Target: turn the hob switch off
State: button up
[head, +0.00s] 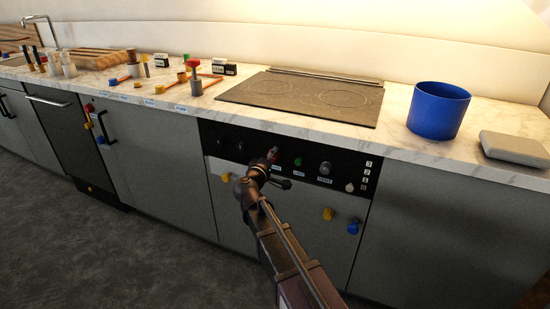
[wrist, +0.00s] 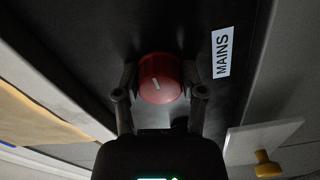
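The hob switch appears as a round red knob (wrist: 161,78) on the black panel in the wrist view, beside a label (wrist: 222,52) reading MAINS. A short pale line on its face is slanted. My gripper (wrist: 160,74) has one finger on each side of the knob, and both fingertips appear to press against it. In the head view, my gripper (head: 272,156) reaches the left-middle of the black control panel (head: 233,149) under the hob (head: 305,95). There it hides most of the red knob.
On the panel, a green button (head: 298,161) and a grey knob (head: 325,168) sit right of my gripper. A blue pot (head: 438,110) and a grey box (head: 514,148) stand on the marble counter (head: 400,142). Yellow (head: 328,214) and blue (head: 353,227) knobs protrude from the fronts below.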

jog(key=o, duration=0.4)
jog(key=shift+s+d, duration=0.1)
jog(key=shift+o, duration=0.2)
jog(key=v, duration=1.2)
